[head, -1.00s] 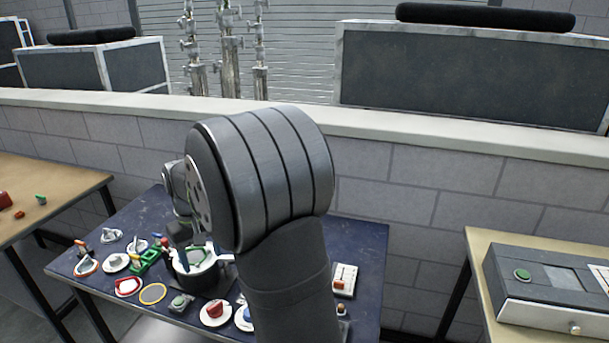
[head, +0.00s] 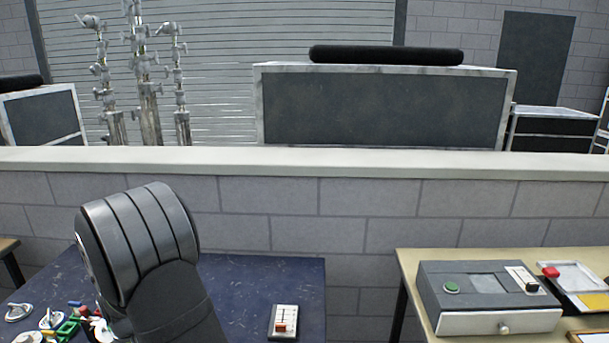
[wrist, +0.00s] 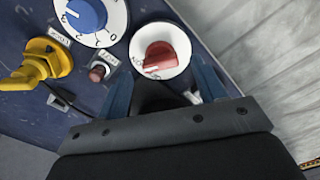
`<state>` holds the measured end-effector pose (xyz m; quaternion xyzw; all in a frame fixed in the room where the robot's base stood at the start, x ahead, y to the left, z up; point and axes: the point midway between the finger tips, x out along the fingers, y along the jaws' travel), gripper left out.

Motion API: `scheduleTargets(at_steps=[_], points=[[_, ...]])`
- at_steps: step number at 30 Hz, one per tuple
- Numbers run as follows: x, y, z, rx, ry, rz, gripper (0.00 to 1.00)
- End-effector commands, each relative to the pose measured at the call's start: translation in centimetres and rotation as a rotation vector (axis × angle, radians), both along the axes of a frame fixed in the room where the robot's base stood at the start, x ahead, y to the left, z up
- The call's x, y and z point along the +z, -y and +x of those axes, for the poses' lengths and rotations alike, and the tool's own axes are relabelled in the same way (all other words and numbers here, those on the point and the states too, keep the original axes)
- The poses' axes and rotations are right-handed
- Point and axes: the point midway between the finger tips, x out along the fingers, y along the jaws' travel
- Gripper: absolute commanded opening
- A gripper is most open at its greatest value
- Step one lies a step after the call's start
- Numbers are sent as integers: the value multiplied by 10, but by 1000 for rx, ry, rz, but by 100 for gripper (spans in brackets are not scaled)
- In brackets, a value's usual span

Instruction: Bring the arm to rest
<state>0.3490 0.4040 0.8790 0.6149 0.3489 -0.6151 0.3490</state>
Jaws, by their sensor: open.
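My gripper (wrist: 162,80) shows in the wrist view with its two blue fingers spread apart and nothing held between them. Just beyond the fingertips is a red knob (wrist: 158,56) on a white round dial. In the head view my own arm covers the left part of the dark blue table (head: 250,275), and the gripper is hidden behind it or out of frame.
The wrist view also shows a blue dial knob (wrist: 86,14), a yellow knob (wrist: 42,66) and a small dark red button (wrist: 98,72). A slider box (head: 284,321) sits on the blue table. A grey drawer box (head: 485,295) stands on the right bench (head: 412,262).

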Motion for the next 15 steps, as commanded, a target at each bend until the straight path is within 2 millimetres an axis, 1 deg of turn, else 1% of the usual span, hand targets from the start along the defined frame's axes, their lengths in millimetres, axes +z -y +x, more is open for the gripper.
scheduleTargets(at_steps=[1, 3, 6, 15], points=[[-8, 0, 0, 0, -1, -2, 64], [-15, 0, 0, 0, -1, -2, 64], [-22, 0, 0, 0, -1, -1, 64], [-21, 0, 0, 19, 1, 1, 64]])
